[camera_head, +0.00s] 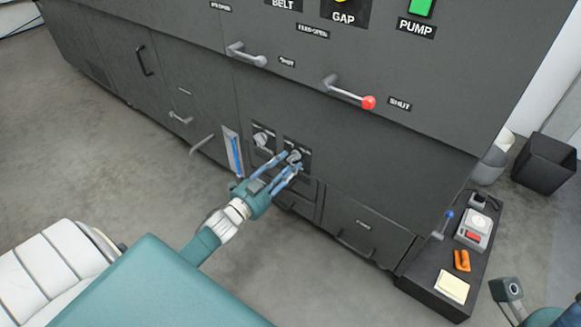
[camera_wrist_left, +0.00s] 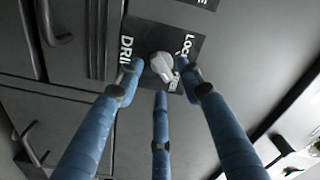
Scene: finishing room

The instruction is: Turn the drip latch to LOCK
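The drip latch is a small pale grey knob (camera_wrist_left: 162,66) on a black plate (camera_wrist_left: 150,36) in the left wrist view. The plate reads "DRIP" on the left and "LOCK" on the right, with a partly covered word below LOCK. In the head view the knob (camera_head: 294,156) sits low on the dark machine front. My left gripper (camera_head: 285,165) has its blue fingers spread around the knob. In the wrist view gaps show between the fingertips and the knob. Its exact pointing is hard to tell.
A second knob (camera_head: 262,139) on its own plate is just left. A blue-striped gauge (camera_head: 234,153) and several handles are on the machine (camera_head: 140,70). A red-tipped lever (camera_head: 348,91) is above. A dark shelf (camera_head: 437,271) with small items stands at right. Grey floor (camera_head: 120,165) is clear at left.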

